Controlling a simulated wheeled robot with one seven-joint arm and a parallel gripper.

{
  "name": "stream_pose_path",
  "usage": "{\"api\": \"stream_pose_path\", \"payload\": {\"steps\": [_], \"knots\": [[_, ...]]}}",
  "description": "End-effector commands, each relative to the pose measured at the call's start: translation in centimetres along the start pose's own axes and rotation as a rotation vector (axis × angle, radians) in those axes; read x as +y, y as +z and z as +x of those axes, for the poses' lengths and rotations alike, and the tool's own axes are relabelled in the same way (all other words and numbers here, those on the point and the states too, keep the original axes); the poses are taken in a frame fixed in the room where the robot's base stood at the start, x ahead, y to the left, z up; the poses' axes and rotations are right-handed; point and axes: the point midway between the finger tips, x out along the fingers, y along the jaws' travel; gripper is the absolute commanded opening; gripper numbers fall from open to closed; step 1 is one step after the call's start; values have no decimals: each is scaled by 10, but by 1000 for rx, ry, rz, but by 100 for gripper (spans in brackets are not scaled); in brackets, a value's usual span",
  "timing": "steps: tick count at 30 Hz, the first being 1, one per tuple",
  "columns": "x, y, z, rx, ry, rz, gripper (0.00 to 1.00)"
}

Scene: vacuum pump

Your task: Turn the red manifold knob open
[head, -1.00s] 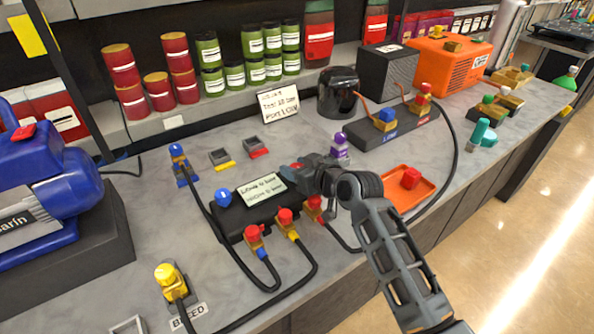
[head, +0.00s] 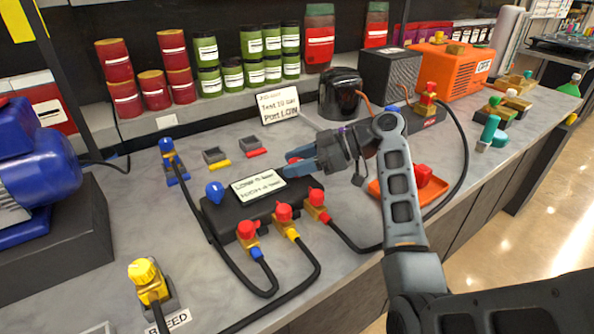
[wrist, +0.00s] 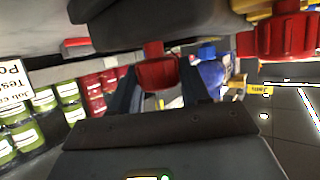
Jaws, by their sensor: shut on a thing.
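The black manifold block (head: 275,208) lies on the grey bench with a label plate (head: 258,186) on top. A blue knob (head: 214,191) is at its left end. The red manifold knob (head: 292,158) is at its right end, mostly hidden by my gripper (head: 301,164) in the head view. In the wrist view the red knob (wrist: 157,73) sits between the two fingers of my gripper (wrist: 157,88). My gripper is shut on it. The knob's exact angle is hard to tell.
Red-capped hose fittings (head: 284,211) line the manifold's front, with black hoses running forward. An orange tray (head: 380,189) with a red block (head: 424,175) is right, partly behind my arm. A blue pump (head: 40,165) stands left. Jars (head: 207,82) fill the back shelf.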

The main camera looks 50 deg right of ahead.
Motion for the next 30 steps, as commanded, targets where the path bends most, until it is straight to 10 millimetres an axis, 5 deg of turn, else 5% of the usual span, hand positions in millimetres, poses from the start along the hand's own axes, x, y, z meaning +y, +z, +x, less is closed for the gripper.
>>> {"api": "stream_pose_path", "payload": {"steps": [15,30], "knots": [[1,0,-1,-2,-316,-128,16],[0,1,0,-2,-378,-154,16]]}}
